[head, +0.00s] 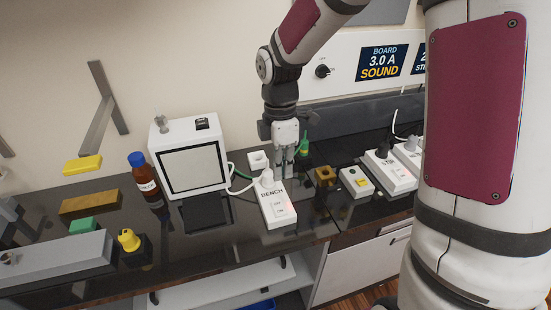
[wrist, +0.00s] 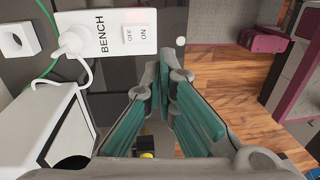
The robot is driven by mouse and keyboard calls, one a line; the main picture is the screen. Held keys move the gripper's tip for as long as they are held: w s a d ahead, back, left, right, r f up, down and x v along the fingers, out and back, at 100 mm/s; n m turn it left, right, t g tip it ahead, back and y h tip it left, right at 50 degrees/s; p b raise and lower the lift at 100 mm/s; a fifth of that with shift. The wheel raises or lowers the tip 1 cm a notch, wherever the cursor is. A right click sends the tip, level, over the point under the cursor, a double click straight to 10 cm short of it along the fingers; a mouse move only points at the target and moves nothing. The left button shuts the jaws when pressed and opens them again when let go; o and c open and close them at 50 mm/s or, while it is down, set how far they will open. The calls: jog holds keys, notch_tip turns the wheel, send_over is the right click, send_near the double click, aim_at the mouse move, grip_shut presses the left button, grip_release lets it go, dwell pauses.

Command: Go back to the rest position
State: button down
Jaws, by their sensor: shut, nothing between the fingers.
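My gripper (head: 285,172) points down above the bench, just behind and above the white switch box labelled BENCH (head: 277,207). In the wrist view its two teal-padded fingers (wrist: 165,75) come together at the tips with nothing between them. The BENCH box also shows there, above and left of the fingertips (wrist: 110,37), with a white plug in its end. My gripper is shut and empty. Whether the fingertips touch anything cannot be told.
A white box with a pale screen (head: 191,168) stands left of my gripper. A dark bottle with a blue cap (head: 146,177) is beside it. A brass-coloured block (head: 324,176) and more switch boxes (head: 389,172) lie to the right. The white wall board (head: 340,65) is behind.

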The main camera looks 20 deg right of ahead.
jog(key=shift+r, duration=0.1)
jog(key=s+d+r+m+t, duration=0.2)
jog(key=s+r+m+t, duration=0.5)
jog(key=s+r+m, duration=1.1)
jog(key=shift+d+r, duration=0.1)
dwell(1.5)
